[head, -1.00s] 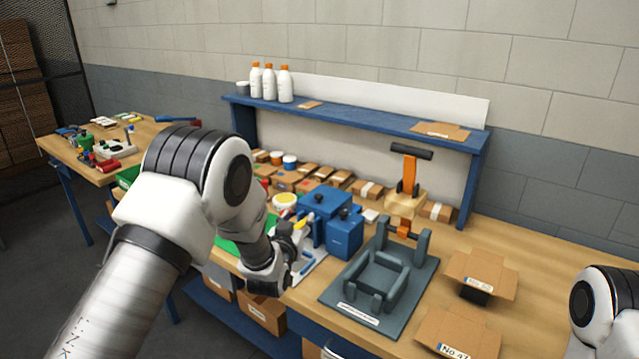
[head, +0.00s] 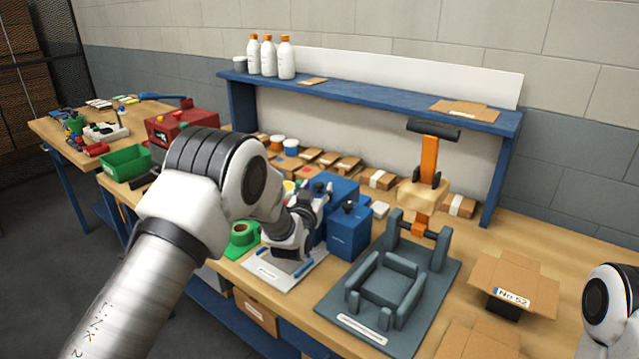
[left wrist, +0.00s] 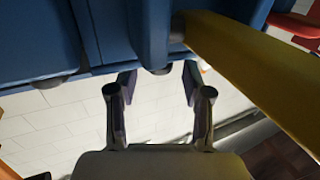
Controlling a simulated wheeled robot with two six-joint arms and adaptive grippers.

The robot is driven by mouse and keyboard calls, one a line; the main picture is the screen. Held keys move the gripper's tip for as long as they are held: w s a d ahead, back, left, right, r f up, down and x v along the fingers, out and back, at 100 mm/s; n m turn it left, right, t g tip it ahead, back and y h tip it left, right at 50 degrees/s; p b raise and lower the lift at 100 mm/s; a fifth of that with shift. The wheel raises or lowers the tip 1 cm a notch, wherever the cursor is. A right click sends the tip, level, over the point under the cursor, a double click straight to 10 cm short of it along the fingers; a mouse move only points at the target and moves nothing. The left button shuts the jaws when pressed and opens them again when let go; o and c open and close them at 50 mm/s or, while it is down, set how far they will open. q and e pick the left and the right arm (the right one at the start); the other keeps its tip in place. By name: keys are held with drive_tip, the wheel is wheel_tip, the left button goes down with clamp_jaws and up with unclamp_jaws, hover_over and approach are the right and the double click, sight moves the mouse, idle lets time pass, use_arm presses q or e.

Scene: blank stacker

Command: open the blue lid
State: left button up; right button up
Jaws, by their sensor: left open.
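A blue box (head: 341,185) stands on the bench, partly hidden behind my left arm, with a smaller blue box (head: 350,232) with a black knob in front of it to the right. My left gripper (head: 322,194) is at the front of the larger box, near its top. In the left wrist view my left gripper (left wrist: 158,80) is open, its two fingers just short of the blue surface (left wrist: 120,30). My right gripper is out of view.
A grey fixture (head: 385,285) with an orange-handled clamp (head: 428,175) stands to the right. A yellow bar (left wrist: 255,75) runs close beside the fingers in the left wrist view. Cartons (head: 515,283) lie further right. A blue shelf (head: 380,96) spans the back.

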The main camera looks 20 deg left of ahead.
use_arm(q)
drive_tip(key=shift+w+r, duration=0.2)
drive_tip(key=shift+w, duration=0.8)
drive_tip(key=shift+w+f, duration=0.2)
drive_tip(key=shift+w, duration=0.2)
drive_tip(key=shift+s+r, duration=0.1)
clamp_jaws()
drive_tip(key=shift+a, duration=0.1)
